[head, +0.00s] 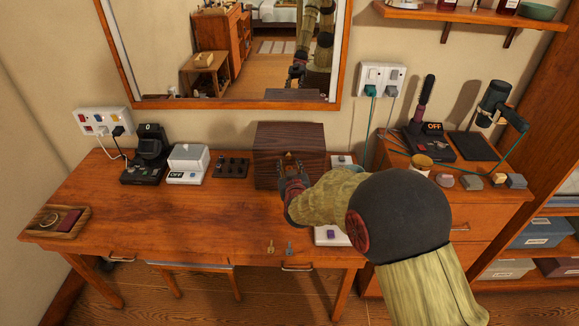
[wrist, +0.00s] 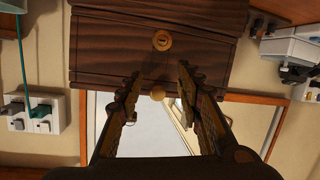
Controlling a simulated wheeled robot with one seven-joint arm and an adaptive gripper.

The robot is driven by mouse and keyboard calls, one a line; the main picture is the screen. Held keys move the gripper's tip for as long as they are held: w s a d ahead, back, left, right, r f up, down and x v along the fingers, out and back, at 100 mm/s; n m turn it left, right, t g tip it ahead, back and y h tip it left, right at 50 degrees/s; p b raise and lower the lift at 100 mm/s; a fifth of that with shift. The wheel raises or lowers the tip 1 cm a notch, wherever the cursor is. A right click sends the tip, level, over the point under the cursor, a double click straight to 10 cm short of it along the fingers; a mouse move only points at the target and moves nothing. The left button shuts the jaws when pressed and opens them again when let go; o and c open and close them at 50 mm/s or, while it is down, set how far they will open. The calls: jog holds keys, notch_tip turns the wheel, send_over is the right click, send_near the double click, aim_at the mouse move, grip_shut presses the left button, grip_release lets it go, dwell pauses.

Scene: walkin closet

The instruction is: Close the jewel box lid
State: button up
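The jewel box (head: 288,140) is a dark brown wooden box at the back of the wooden desk, below the mirror. In the wrist view, its dark wood face (wrist: 110,45) fills the upper middle, with a round brass lock plate (wrist: 162,41) and a small brass knob (wrist: 157,94) at its lower edge. I cannot tell clearly how far the lid stands open. My gripper (head: 290,168) is in front of the box. In the wrist view, my gripper (wrist: 158,85) is open, its fingers on either side of the knob with gaps. The box's lower front is partly hidden.
A black switch panel (head: 231,166) and a white device (head: 188,162) stand left of the box. A wooden tray (head: 40,222) lies at far left. Keys (head: 271,247) lie near the front edge. The mirror (head: 225,99) is behind. The desk's middle left is clear.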

jog(key=v, duration=1.1)
jog(key=shift+s, duration=0.1)
